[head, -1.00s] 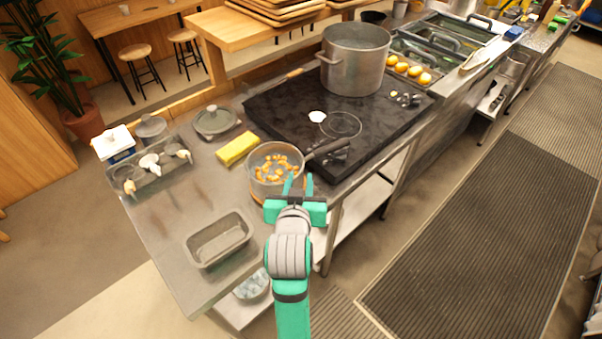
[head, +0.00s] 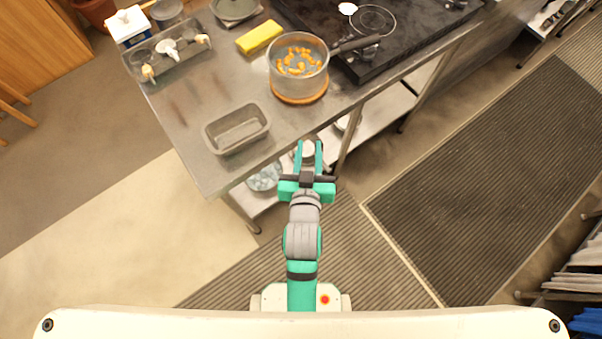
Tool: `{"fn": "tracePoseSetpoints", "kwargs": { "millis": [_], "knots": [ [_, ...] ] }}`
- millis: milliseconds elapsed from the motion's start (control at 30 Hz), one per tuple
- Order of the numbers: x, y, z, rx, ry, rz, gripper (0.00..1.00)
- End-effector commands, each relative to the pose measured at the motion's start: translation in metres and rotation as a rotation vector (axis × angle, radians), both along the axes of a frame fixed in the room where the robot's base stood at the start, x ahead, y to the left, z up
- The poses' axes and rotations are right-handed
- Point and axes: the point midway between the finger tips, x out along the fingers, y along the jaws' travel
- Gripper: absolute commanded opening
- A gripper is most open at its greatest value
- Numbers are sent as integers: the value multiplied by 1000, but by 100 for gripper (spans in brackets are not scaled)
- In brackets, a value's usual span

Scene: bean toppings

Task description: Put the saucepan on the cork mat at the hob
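The saucepan (head: 284,81) is a clear-sided pan with orange-brown beans inside, and its dark handle (head: 355,44) points right over the hob's corner. It appears to stand upright on the round cork mat (head: 300,99), whose front rim shows below it. The mat lies on the steel counter beside the black hob (head: 420,25). My gripper (head: 308,150) is in front of the counter's edge, apart from the pan. Its two teal fingers are spread; a pale round thing shows between them, and I cannot tell whether it lies behind them.
An empty grey loaf tin (head: 236,148) is at the counter's front left. A yellow sponge (head: 259,37) lies behind the pan. A utensil caddy (head: 170,60) stands at the far left. A lower shelf holds a bowl (head: 264,177). The floor right of my arm is clear.

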Motion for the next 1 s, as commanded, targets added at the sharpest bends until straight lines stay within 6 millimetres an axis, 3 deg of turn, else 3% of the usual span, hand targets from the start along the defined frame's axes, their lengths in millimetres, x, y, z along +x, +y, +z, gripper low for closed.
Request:
{"fn": "tracePoseSetpoints", "kwargs": {
  "millis": [100, 300, 600, 800, 1000],
  "knots": [
    [-36, 5, -18, 2, -2, 17, 27],
    [-95, 12, -31, 9, -24, 41, 27],
    [-185, 19, -28, 24, -59, 58, 27],
    [-224, 20, -17, 31, -80, 59, 27],
    [-235, 20, -12, 32, -90, 58, 27]
  ]
}}
